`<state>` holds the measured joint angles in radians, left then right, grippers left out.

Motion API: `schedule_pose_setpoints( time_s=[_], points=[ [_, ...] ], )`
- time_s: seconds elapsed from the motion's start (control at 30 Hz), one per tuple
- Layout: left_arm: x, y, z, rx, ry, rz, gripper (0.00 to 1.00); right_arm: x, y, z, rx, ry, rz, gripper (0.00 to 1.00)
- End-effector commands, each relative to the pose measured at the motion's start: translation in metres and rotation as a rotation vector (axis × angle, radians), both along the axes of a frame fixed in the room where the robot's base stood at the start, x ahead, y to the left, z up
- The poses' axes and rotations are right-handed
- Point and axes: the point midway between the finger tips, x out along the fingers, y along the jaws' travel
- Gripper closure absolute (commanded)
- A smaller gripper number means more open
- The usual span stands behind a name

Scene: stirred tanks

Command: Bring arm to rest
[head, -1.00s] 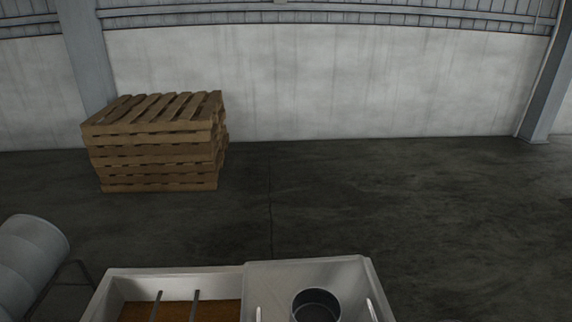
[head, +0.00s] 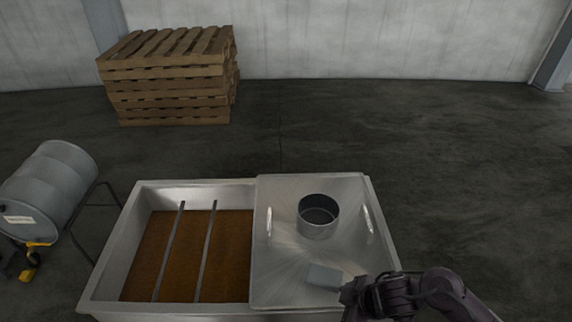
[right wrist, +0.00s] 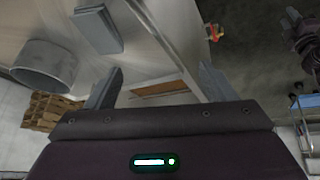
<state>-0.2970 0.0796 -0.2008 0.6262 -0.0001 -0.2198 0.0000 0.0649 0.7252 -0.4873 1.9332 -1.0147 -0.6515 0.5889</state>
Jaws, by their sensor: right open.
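My right gripper (right wrist: 158,84) is open and empty, its two fingers apart in the right wrist view. In the head view my right arm comes in at the bottom right, and its gripper (head: 352,289) is over the front right of the tank's metal lid (head: 285,262). A grey block (head: 323,276) lies on the lid close to the gripper; it also shows in the right wrist view (right wrist: 98,30), apart from the fingers. My left gripper does not show in the head view.
The open tank half holds brown contents (head: 190,250) under two bars. A round collar (head: 318,217) stands on the lid between two handles. A grey drum (head: 48,190) lies at left, stacked pallets (head: 168,80) behind. A blue cart (right wrist: 308,105) shows in the right wrist view. The floor at right is clear.

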Motion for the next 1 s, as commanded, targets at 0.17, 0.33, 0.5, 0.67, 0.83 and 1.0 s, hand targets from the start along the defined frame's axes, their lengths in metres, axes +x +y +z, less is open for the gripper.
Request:
schedule_pose_setpoints(
  time_s=[0.17, 0.33, 0.5, 0.67, 0.83, 1.0],
  points=[
    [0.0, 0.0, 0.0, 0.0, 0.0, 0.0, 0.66, 0.008, 0.026, 0.02, 0.03, -0.094, -0.09, 0.23],
    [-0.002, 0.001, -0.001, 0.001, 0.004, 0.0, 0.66, 0.014, 0.034, 0.048, 0.042, -0.161, -0.253, 0.23],
    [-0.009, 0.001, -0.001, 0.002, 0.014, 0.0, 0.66, 0.009, 0.018, 0.071, 0.027, -0.155, -0.46, 0.23],
    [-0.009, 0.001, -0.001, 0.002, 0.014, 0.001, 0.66, -0.009, -0.009, 0.084, 0.001, -0.084, -0.657, 0.23],
    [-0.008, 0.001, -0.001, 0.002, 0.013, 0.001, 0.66, -0.039, -0.039, 0.091, -0.024, 0.036, -0.837, 0.23],
    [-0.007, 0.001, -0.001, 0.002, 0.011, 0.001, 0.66, -0.075, -0.061, 0.094, -0.04, 0.171, -0.98, 0.23]
  ],
)
